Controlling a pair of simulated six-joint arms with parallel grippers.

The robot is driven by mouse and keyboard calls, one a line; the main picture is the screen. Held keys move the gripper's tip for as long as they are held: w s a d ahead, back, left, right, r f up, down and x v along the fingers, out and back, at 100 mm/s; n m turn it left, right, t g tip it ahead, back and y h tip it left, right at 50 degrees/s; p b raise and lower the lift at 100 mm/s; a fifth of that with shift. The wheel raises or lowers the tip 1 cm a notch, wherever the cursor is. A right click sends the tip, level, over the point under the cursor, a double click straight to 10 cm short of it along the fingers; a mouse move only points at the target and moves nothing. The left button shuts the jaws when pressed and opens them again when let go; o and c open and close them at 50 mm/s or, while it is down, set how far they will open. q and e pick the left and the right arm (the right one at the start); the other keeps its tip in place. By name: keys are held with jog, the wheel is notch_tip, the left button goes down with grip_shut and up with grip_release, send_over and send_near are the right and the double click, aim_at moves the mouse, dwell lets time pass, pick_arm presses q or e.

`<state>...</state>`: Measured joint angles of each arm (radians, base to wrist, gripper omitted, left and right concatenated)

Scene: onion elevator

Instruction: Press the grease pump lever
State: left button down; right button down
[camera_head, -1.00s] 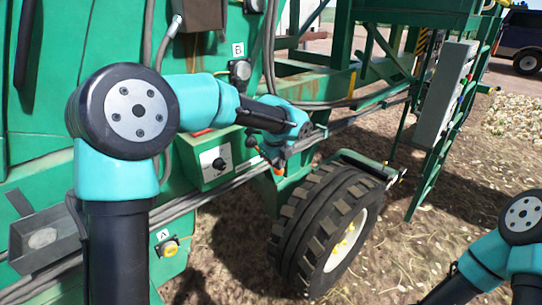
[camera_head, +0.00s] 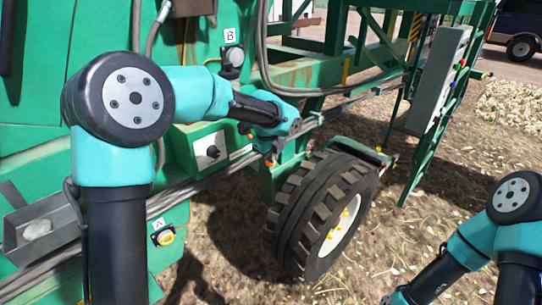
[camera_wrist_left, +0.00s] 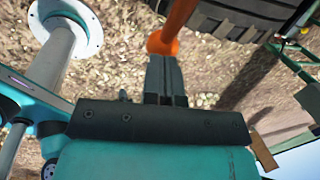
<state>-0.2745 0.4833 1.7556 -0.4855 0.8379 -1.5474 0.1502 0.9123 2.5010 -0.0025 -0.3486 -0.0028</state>
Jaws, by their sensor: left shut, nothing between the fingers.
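The orange lever shows in the left wrist view as a rod with a rounded end (camera_wrist_left: 163,43), just beyond my left fingertips. In the head view only a small orange bit (camera_head: 268,163) shows by my wrist, above the tyre. My left gripper (camera_wrist_left: 164,60) is shut and empty, its tips at the lever's rounded end; whether they touch it I cannot tell. In the head view the left arm's wrist mostly hides the fingers and the lever. My right arm is at the lower right of the head view, its gripper out of frame.
A large black tyre (camera_head: 318,215) stands just below and right of my left wrist. The green machine wall carries a green box with a black knob (camera_head: 212,152), a yellow button (camera_head: 164,237) and a grey tray (camera_head: 42,228). Open ground lies to the right.

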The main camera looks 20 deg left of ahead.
pick_arm(q)
jog(key=s+d+v, duration=0.1)
jog(key=d+v, duration=0.1)
jog(key=v, duration=1.1)
jog(key=shift+s+d+r, duration=0.2)
jog(key=shift+s+d, duration=0.15)
jog(key=shift+s, duration=0.05)
jog(key=shift+r, duration=0.1)
dwell(0.6)
notch_tip(320, 180, up, 8)
jog(key=y, duration=0.1)
jog(key=shift+f+t, duration=0.2)
jog(key=shift+t, duration=0.1)
jog(key=shift+w, duration=0.15)
jog(key=x, duration=1.4)
jog(key=shift+f, duration=0.1)
